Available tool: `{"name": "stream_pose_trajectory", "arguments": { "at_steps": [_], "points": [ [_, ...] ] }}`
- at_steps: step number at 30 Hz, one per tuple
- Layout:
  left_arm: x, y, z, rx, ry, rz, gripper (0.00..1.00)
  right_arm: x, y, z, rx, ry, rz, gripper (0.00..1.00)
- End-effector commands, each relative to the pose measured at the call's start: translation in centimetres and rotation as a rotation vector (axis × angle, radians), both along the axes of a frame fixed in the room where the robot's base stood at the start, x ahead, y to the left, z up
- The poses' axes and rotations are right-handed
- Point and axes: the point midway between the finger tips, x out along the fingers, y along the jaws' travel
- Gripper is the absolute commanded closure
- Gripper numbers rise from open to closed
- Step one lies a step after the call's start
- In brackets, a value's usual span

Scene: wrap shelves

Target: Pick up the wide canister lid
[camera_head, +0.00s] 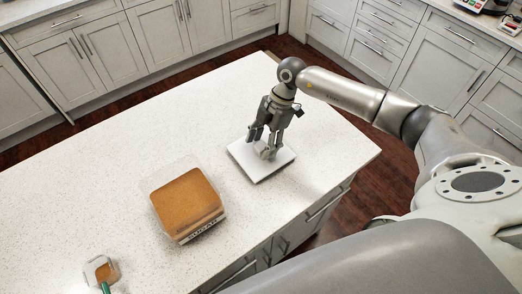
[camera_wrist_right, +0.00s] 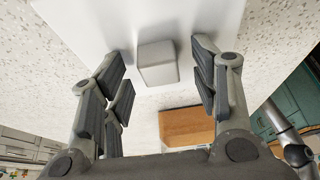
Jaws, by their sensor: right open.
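The wide canister lid (camera_head: 280,164) is a white square plate lying flat on the pale countertop in the head view. In the right wrist view the lid (camera_wrist_right: 95,22) fills the top, with its blocky grey knob (camera_wrist_right: 158,63) near the middle. My right gripper (camera_head: 264,152) points down over the lid. It is open, and in the wrist view its fingers (camera_wrist_right: 160,75) stand on either side of the knob with gaps on both sides. The fingers partly hide the knob in the head view. My left gripper is not in view.
A clear canister of brown contents labelled sugar (camera_head: 186,200) stands left of the lid, open on top. A small clear container (camera_head: 101,270) with a green-handled item is at the lower left. The speckled countertop (camera_head: 110,150) is otherwise mostly clear. Its right edge is near the lid.

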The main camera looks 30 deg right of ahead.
Motion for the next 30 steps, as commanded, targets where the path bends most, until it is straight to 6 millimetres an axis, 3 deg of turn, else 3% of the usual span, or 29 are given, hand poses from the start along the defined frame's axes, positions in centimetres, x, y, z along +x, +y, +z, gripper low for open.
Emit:
{"name": "stream_pose_trajectory", "arguments": {
  "at_steps": [2,14,23,30],
  "points": [
    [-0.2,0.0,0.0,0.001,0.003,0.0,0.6,0.0,0.0,0.0,0.0,0.0,0.0,0.47],
    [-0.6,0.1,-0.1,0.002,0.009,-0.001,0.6,0.0,0.0,0.1,0.001,-0.001,0.0,0.97],
    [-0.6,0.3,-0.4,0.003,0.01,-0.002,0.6,0.1,0.0,0.8,0.003,-0.004,0.0,0.97],
    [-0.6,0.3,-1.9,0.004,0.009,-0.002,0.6,0.2,0.0,5.1,0.0,-0.008,0.001,0.97]
  ]
}}
